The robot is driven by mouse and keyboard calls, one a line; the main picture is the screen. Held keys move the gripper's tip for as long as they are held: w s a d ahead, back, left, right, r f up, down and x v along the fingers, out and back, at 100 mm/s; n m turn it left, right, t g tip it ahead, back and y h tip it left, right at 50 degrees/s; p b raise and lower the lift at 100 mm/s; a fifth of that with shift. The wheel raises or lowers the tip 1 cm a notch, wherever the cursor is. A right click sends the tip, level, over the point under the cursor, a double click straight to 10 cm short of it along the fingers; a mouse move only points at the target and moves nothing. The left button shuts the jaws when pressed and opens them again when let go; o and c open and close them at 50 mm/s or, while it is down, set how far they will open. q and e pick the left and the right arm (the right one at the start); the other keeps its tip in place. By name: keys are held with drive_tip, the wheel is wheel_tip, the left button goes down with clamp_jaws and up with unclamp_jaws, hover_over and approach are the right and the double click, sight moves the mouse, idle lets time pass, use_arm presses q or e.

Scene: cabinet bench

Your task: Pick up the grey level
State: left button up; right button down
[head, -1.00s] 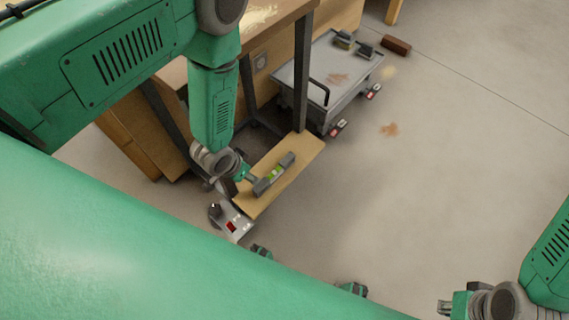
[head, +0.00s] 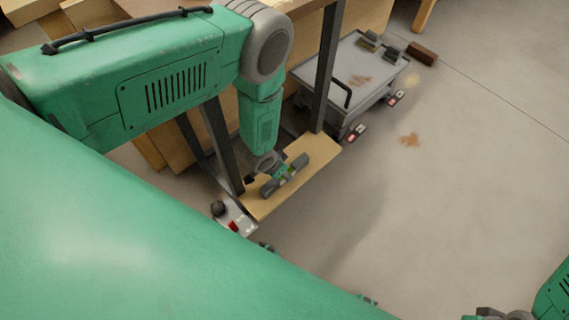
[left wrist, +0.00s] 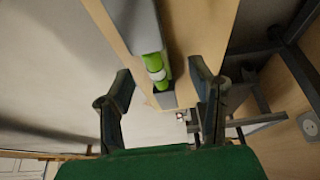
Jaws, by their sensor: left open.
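The grey level (head: 270,189) lies on a narrow wooden shelf board (head: 316,155) low at the bench. It has a bright green middle part. My left gripper (head: 281,172) is at the level's middle in the head view and partly covers it. In the left wrist view, the two fingers of my left gripper (left wrist: 162,82) are spread apart, one on each side of the level (left wrist: 128,22); whether they touch it cannot be told. My right gripper is mostly cut off at the bottom right of the head view.
Dark bench legs (head: 325,70) stand close to the board. A grey cart (head: 330,70) with small blocks stands behind, with a brown brick (head: 421,53) beside it. A grey box with a red patch (head: 233,218) is at the board's near end. The floor to the right is open.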

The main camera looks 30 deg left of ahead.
use_arm(q)
drive_tip(key=shift+x, duration=0.9)
drive_tip(key=shift+d+f+b, duration=0.15)
drive_tip(key=shift+d+b, duration=0.2)
drive_tip(key=shift+a, duration=0.2)
clamp_jaws()
